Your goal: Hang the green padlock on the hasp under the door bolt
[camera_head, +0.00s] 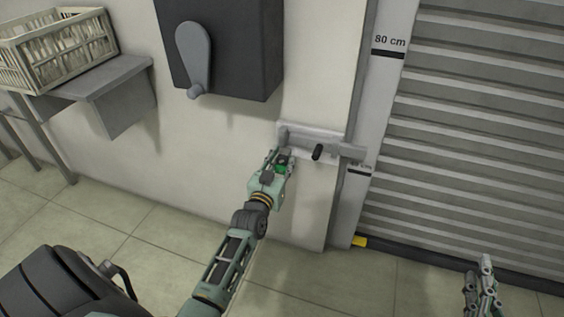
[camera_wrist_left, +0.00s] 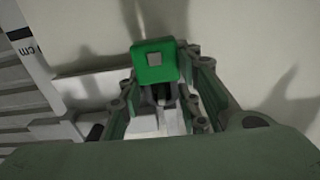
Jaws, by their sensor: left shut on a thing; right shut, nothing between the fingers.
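The green padlock (camera_wrist_left: 154,62) is between the fingertips of my left gripper (camera_wrist_left: 165,90), which is shut on it. In the head view the left gripper (camera_head: 281,160) is at the wall, just below the left part of the grey door bolt (camera_head: 315,138); only a little of the padlock (camera_head: 283,161) shows there. The hasp is hidden behind the gripper, and I cannot tell whether the padlock touches it. The bolt has a black knob (camera_head: 318,152). My right gripper (camera_head: 486,262) is shut and empty at the lower right, away from the bolt.
A dark box with a grey crank (camera_head: 194,58) hangs on the wall above the bolt. A ribbed shutter (camera_head: 480,130) fills the right side. A crate (camera_head: 58,50) stands on a grey shelf (camera_head: 100,82) at the left. The tiled floor below is mostly clear.

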